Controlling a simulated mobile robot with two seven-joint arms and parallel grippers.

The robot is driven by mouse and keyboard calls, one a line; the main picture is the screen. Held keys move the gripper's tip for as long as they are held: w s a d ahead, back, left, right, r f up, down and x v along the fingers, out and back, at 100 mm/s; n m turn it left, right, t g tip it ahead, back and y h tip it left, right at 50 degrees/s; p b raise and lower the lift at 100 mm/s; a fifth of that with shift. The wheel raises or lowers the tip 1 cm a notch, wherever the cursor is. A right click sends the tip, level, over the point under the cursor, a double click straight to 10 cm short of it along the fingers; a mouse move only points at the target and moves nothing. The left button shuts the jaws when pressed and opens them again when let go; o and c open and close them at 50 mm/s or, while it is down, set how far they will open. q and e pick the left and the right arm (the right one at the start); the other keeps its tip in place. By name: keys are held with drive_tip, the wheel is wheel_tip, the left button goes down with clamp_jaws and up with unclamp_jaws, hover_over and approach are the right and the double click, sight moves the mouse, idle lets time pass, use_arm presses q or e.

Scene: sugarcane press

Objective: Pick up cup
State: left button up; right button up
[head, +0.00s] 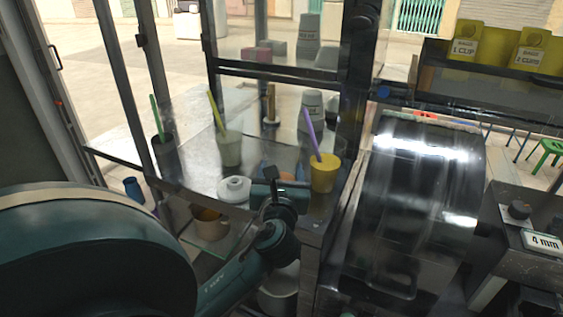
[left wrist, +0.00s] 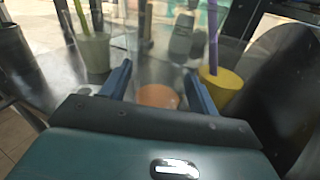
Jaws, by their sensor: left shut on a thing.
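In the head view my left gripper (head: 281,186) is at the counter and largely hides this cup. A yellow cup (head: 323,173) with a purple straw stands just right of the gripper; it also shows in the left wrist view (left wrist: 222,88). A grey cup (head: 230,150) with a yellow straw and a dark cup (head: 164,152) with a green straw stand to the left. My right gripper is out of view.
A white round lidded thing (head: 234,190) lies just left of the gripper. A large dark metal press drum (head: 415,185) stands close on the right. Glass panes and dark posts frame the counter behind. A tan mug (head: 210,222) sits lower left.

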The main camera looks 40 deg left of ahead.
use_arm(q)
drive_tip(key=shift+b+v, duration=0.4)
drive_tip(key=shift+v, duration=4.05)
drive_tip(key=shift+d, duration=0.1)
